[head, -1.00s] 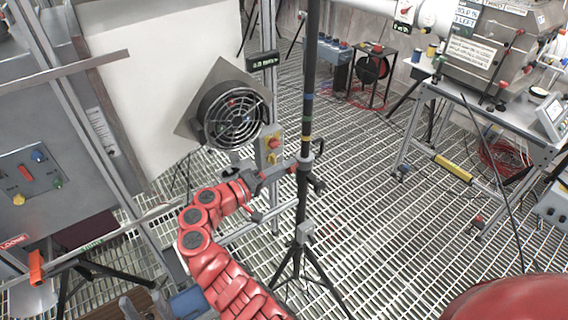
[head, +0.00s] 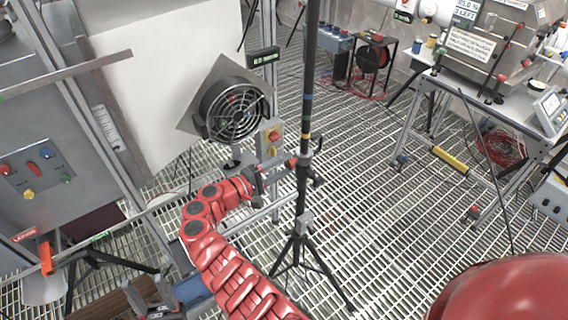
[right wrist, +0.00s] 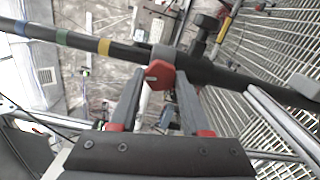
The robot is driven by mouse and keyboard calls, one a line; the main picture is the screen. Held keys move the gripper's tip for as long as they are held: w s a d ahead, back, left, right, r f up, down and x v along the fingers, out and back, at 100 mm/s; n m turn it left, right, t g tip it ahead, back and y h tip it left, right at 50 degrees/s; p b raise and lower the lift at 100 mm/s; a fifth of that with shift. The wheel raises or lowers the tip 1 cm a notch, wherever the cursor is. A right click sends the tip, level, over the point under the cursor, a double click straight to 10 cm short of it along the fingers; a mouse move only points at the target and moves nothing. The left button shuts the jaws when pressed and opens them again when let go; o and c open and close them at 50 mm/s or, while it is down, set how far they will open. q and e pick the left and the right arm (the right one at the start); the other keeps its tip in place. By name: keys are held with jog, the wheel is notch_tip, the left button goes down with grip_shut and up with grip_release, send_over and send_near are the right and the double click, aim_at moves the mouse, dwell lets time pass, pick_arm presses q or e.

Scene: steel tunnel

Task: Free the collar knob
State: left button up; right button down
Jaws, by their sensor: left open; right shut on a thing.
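A dark upright pole (head: 309,80) on a tripod carries a grey collar (head: 303,160), which also shows in the right wrist view (right wrist: 163,56). The collar knob (right wrist: 158,75) is a small red six-sided knob on the collar, facing the right wrist camera. My right gripper (head: 288,165) reaches the collar from the left and is shut on the knob, with one finger on each side of it in the right wrist view (right wrist: 158,88). My left gripper (head: 152,298) is open and empty at the bottom left, away from the pole.
A round fan (head: 234,109) and a box with red and yellow buttons (head: 271,137) stand just left of the pole. A black side handle (right wrist: 204,28) juts out beyond the collar. Tripod legs (head: 330,272) spread below. Open grating lies to the right.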

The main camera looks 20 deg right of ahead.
jog(key=shift+c, duration=1.8)
grip_release()
jog(key=shift+a, duration=0.1)
